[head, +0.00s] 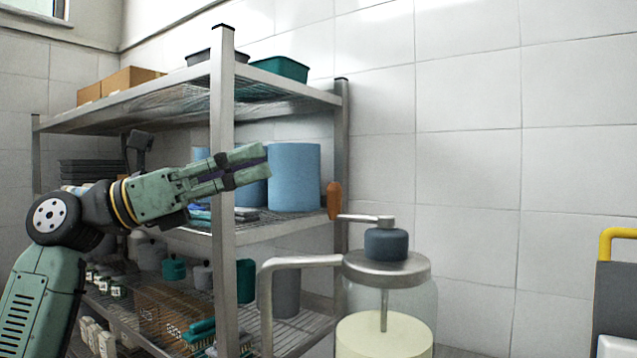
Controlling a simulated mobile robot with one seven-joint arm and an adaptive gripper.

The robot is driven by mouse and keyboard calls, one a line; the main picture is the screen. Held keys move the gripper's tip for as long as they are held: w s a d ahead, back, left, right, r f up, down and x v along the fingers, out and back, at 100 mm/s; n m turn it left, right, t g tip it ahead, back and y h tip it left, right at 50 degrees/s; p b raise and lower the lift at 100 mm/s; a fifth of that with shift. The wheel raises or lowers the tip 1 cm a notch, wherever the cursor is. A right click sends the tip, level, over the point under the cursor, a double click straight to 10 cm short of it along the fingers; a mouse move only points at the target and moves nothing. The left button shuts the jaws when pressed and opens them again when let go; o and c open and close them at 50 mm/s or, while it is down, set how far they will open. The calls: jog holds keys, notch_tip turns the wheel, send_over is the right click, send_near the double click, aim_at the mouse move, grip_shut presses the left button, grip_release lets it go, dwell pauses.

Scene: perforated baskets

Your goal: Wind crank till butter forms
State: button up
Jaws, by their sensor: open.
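A glass butter churn jar (386,305) with a metal lid stands at the lower centre right. Pale yellow liquid or cream (383,338) fills its lower part, and a thin rod runs down into it. A dark blue gear housing (386,244) sits on the lid. A metal crank arm (364,219) reaches left from it to an upright orange-brown crank handle (334,201). A metal side handle (290,264) curves out left of the jar. My gripper (267,164) is open and empty, up and left of the crank handle and apart from it.
A metal shelf rack (222,190) stands behind my arm, holding blue rolls (295,177), boxes (128,80), a green bin (279,68) and perforated baskets (172,312). A yellow-handled grey object (615,290) is at the right edge. Open space shows right of the jar.

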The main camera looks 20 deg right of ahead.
aim_at(334, 213)
jog(key=w+d+f+y, duration=0.3)
jog(key=w+f+y, duration=0.1)
jog(key=w, duration=0.1)
jog(key=shift+t, duration=0.4)
jog(key=shift+s+d+p, duration=0.15)
jog(key=shift+d+p, duration=0.4)
jog(key=shift+d, duration=1.3)
jog(key=shift+s+d+p, duration=0.2)
jog(key=shift+d+p, duration=0.35)
jog(key=shift+d, duration=1.25)
jog(key=shift+s+d+p, duration=0.15)
jog(key=shift+d+p, duration=0.4)
jog(key=shift+d, duration=1.3)
grip_shut()
